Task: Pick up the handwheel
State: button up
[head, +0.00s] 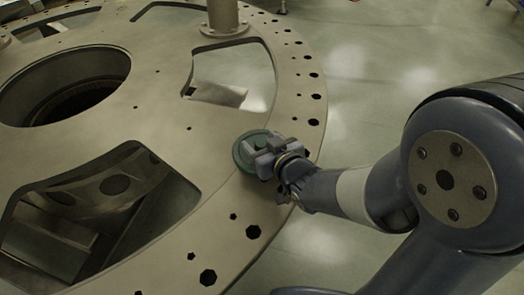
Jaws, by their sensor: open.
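The handwheel (242,151) is a green disc on the turret plate (165,68), near the plate's right rim. Its left part shows. The rest is hidden behind my gripper. My gripper (262,150) is over the handwheel, with its fingers above the wheel's middle. Its jaws are open. I cannot tell whether the fingers touch the wheel or stand just above it.
The plate has a large round hole (62,88), wide cutouts such as the lower left one (95,215), and bolt holes along its rim. A post with a flange (224,18) stands at the top. The floor (380,70) on the right looks clear.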

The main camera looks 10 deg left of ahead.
jog(key=shift+c, duration=0.5)
grip_shut()
jog(key=shift+r, duration=0.1)
